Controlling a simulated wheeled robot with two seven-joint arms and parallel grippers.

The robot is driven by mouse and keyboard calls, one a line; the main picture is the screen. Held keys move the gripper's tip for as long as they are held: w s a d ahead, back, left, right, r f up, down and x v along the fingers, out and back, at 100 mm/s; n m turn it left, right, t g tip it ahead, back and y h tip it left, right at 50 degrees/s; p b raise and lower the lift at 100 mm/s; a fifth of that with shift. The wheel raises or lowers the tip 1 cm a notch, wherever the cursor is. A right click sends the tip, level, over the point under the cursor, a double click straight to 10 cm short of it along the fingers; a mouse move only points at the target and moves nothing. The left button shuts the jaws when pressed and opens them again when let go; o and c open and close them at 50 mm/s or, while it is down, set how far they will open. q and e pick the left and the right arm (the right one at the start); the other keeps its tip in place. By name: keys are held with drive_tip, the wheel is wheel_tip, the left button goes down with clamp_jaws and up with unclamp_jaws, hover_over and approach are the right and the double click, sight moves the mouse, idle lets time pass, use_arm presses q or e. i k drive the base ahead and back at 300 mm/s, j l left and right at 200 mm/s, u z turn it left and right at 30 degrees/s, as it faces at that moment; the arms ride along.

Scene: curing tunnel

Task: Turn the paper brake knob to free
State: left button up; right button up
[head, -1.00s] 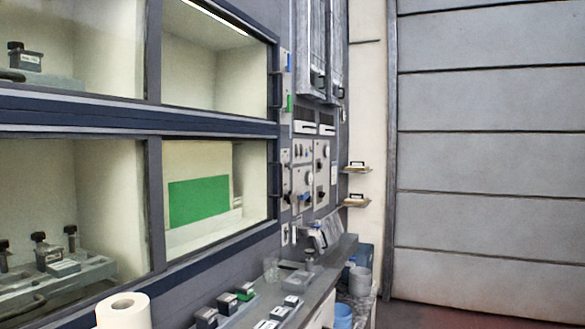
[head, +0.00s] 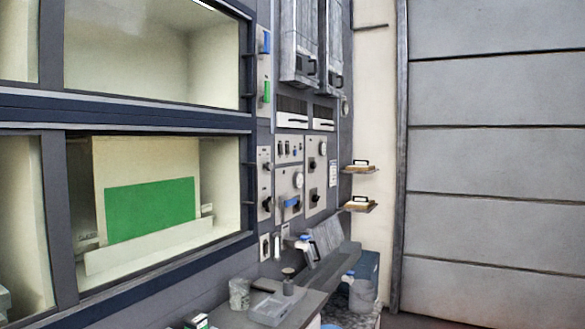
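The wall to the right of the glazed chambers carries grey control panels with several dark knobs. One black knob (head: 314,195) sits low on the right panel, and another dark knob (head: 267,203) sits on the narrow panel by the chamber frame. The labels are too small to read, so I cannot tell which knob is the paper brake or how it is set. Neither of my grippers shows in the head view.
A grey ledge (head: 315,297) below the panels holds a glass beaker (head: 239,293) and a shallow tray (head: 270,310). Two small shelves (head: 358,206) stick out beyond the panels. A large grey panelled door (head: 490,160) fills the right side. A green sheet (head: 150,208) shows behind glass.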

sight(269, 166)
drive_tip(key=i+l, duration=0.75)
drive_tip(key=i+l+z, duration=0.1)
drive_tip(key=i+l, duration=0.65)
drive_tip(key=i, duration=0.2)
